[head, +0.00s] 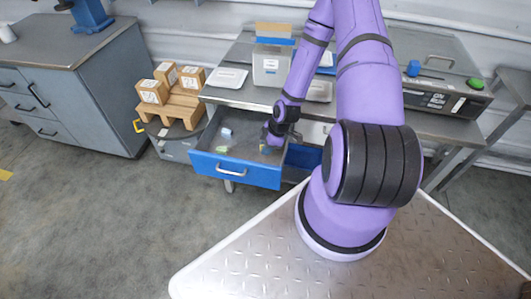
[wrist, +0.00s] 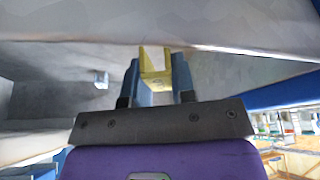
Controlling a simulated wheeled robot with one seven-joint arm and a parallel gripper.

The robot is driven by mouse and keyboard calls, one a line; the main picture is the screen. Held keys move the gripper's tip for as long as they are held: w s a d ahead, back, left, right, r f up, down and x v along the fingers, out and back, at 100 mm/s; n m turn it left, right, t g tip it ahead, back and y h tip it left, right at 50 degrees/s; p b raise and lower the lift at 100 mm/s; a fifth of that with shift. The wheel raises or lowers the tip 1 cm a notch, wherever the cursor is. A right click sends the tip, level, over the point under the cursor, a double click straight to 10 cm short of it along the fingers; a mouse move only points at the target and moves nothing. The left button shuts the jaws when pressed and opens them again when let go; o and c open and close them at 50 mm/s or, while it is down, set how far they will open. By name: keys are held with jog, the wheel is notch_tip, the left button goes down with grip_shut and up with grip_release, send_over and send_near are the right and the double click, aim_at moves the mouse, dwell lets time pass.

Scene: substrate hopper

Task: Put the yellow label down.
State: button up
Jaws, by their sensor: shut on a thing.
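My gripper (wrist: 156,80) shows in the wrist view with its two blue fingers closed on the yellow label (wrist: 155,62), which sticks out past the fingertips. In the head view my gripper (head: 267,146) is low inside the open blue-fronted drawer (head: 235,172), toward its right side. The label is small and mostly hidden there. I cannot tell whether the label touches the drawer's floor.
In the drawer lie a small pale blue-white item (head: 226,132) and a greenish item (head: 222,149), left of my gripper. The drawer floor between is bare. The workbench (head: 235,95) above holds trays and boxes. Wooden boxes on a pallet (head: 183,108) stand to the left.

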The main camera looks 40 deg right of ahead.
aim_at(262, 160)
jog(key=shift+f, duration=1.75)
jog(key=shift+f, duration=0.6)
jog(key=o, duration=0.9)
